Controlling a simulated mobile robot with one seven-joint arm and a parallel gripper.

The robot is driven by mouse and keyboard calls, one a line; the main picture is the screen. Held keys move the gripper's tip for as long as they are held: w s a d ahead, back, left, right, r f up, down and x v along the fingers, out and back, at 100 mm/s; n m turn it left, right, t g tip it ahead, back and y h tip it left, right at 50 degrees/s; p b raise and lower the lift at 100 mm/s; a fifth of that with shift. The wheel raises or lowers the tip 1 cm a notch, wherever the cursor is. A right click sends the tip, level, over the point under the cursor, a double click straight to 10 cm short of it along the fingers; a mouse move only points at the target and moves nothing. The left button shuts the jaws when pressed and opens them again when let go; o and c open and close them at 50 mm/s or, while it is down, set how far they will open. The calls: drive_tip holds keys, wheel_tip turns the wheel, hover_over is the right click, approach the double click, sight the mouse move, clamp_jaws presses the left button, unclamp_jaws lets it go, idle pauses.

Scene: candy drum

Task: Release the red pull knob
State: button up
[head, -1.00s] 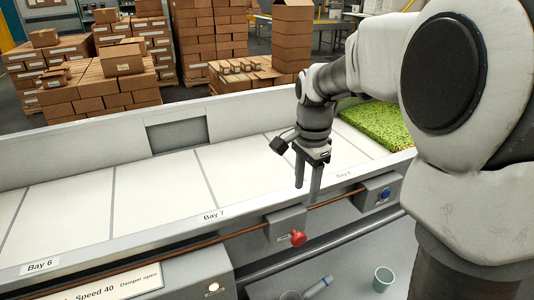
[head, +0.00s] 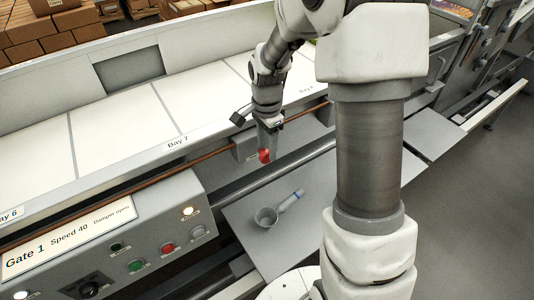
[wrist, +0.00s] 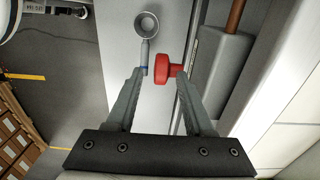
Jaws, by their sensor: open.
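The red pull knob (head: 264,156) sits on a small grey box (head: 243,146) at the front of the conveyor, below the Bay 7 label. My gripper (head: 268,140) is down at the knob, pointing downward. In the wrist view the red knob (wrist: 166,68) lies between the two fingertips of my open gripper (wrist: 160,76). It is close to the right fingertip; I cannot tell whether they touch. A gap shows between the knob and the left fingertip. The knob's stem is partly hidden.
A grey scoop (head: 268,216) lies on the shelf below; its handle passes behind the left fingertip in the wrist view. A copper-coloured rod (head: 215,155) runs along the conveyor front. A control panel (head: 110,240) with several buttons stands at left. Conveyor panels (head: 110,125) are bare.

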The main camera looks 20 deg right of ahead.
sight(267, 157)
drive_tip(key=shift+f, duration=1.4)
clamp_jaws()
idle(0.4)
